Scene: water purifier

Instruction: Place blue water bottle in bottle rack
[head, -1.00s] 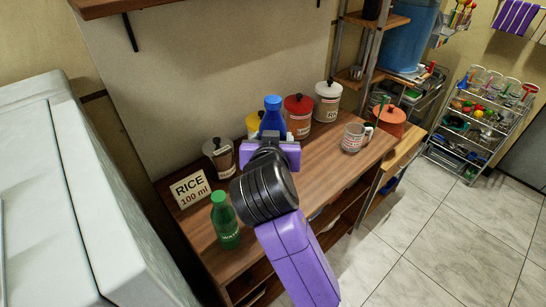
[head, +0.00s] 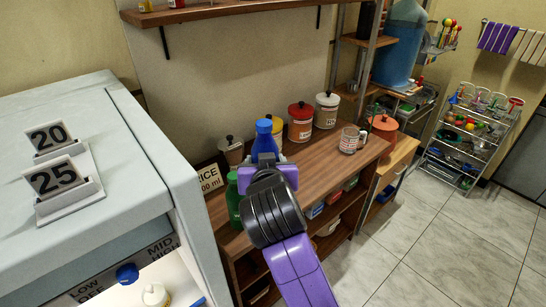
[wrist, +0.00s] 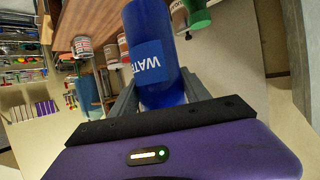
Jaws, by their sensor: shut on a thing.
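The blue water bottle (head: 265,139) is in my gripper (head: 267,171), held over the left part of the wooden counter in the head view. In the wrist view the blue bottle (wrist: 152,55) shows large, its white "WATER" lettering turned over, and the fingers (wrist: 160,98) are shut on its sides. My gripper hides the lower part of the bottle in the head view. I cannot make out a bottle rack for certain in either view.
A green bottle (head: 235,200) stands on the wooden counter (head: 318,158) beside my gripper. A white appliance (head: 120,215) fills the left. Tiled floor (head: 440,245) is clear at right.

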